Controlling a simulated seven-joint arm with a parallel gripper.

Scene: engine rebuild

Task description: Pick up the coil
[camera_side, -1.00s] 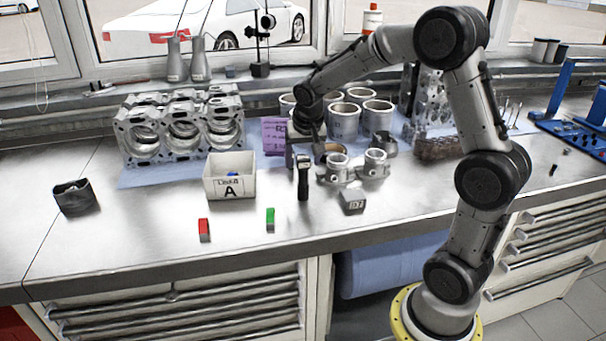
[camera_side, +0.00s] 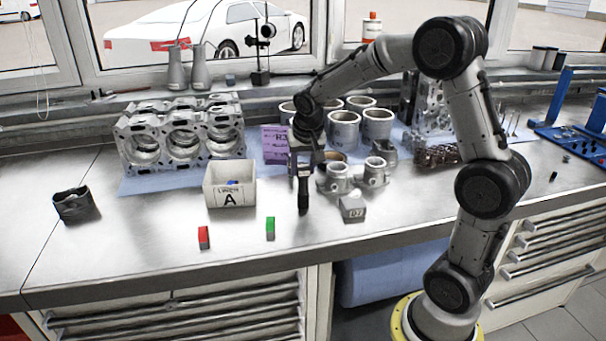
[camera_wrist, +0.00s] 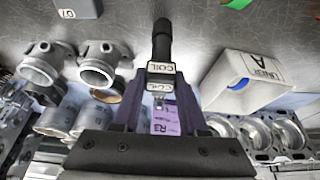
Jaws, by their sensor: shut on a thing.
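The coil is a slim dark part with a black shaft and a pale block marked COIL; it shows in the wrist view (camera_wrist: 161,42) and in the side view (camera_side: 303,192). In the side view it looks upright at the front of the bench. My gripper (camera_side: 303,166) is at its upper end. In the wrist view my gripper (camera_wrist: 160,108) is shut on the labelled end, a finger on each side, and the black shaft sticks out beyond. I cannot tell whether the coil's lower end touches the bench.
The white bin marked A (camera_side: 231,198) stands left of the coil. A grey block (camera_side: 351,208) and metal ring parts (camera_side: 340,181) are to the right. A purple box (camera_side: 275,145) and liners (camera_side: 344,129) are behind. Red (camera_side: 204,238) and green (camera_side: 270,229) blocks lie in front.

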